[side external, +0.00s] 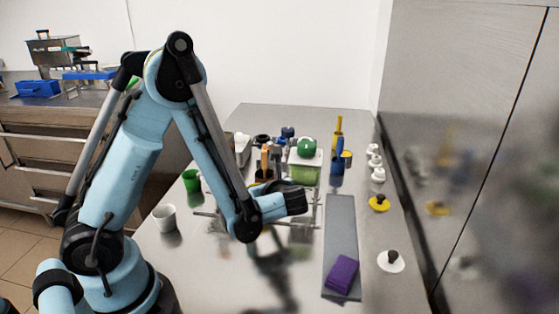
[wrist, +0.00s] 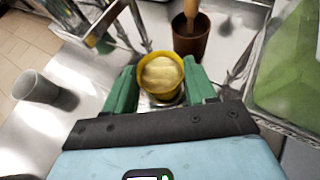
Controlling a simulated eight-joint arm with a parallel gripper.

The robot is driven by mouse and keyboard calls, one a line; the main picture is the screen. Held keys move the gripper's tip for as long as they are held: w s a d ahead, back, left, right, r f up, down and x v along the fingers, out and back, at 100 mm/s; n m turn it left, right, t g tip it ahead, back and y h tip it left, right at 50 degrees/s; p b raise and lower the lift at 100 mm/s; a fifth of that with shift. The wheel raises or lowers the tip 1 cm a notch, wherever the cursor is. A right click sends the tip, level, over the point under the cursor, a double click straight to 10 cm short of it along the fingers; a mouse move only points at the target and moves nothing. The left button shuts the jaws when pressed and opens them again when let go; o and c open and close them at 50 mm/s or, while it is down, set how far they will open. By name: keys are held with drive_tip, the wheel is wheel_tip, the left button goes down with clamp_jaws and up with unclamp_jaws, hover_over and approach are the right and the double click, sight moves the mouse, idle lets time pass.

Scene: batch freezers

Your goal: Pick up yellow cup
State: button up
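The yellow cup (wrist: 144,87) stands upright in the wrist view, with a pale beige filling inside its rim. My gripper (wrist: 159,64) has its two green fingers on either side of the cup, spread about as wide as the rim. They look open around it; any contact at the sides is hard to make out. In the side external view my arm hides most of the gripper and the cup.
A brown cup (wrist: 190,45) with a wooden handle in it stands just behind the yellow cup. A grey-white cup (wrist: 36,86) stands at left. A clear container with green contents (wrist: 285,75) is close at right. A metal rack (wrist: 75,18) is at upper left.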

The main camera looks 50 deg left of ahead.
drive_tip(key=shift+r, duration=0.2)
drive_tip(key=shift+r, duration=0.8)
drive_tip(key=a+r+v, duration=0.1)
drive_tip(key=r+v, duration=0.1)
drive_tip(key=v, duration=1.2)
drive_tip(key=w+d+m+t+h, duration=0.1)
drive_tip(key=d+m+t, duration=0.3)
drive_tip(key=d, duration=1.4)
drive_tip(key=shift+w+d+f+m+t+h, duration=0.2)
drive_tip(key=shift+f+m+t+h, duration=0.1)
drive_tip(key=shift+f+m+h, duration=0.15)
drive_tip(key=x, duration=0.4)
drive_tip(key=w+x, duration=0.1)
drive_tip(key=x, duration=0.3)
drive_tip(key=d+x, duration=0.1)
drive_tip(key=x, duration=0.3)
drive_tip(key=shift+w+f, duration=0.25)
drive_tip(key=shift+f, duration=2.1)
drive_tip(key=shift+f, duration=0.1)
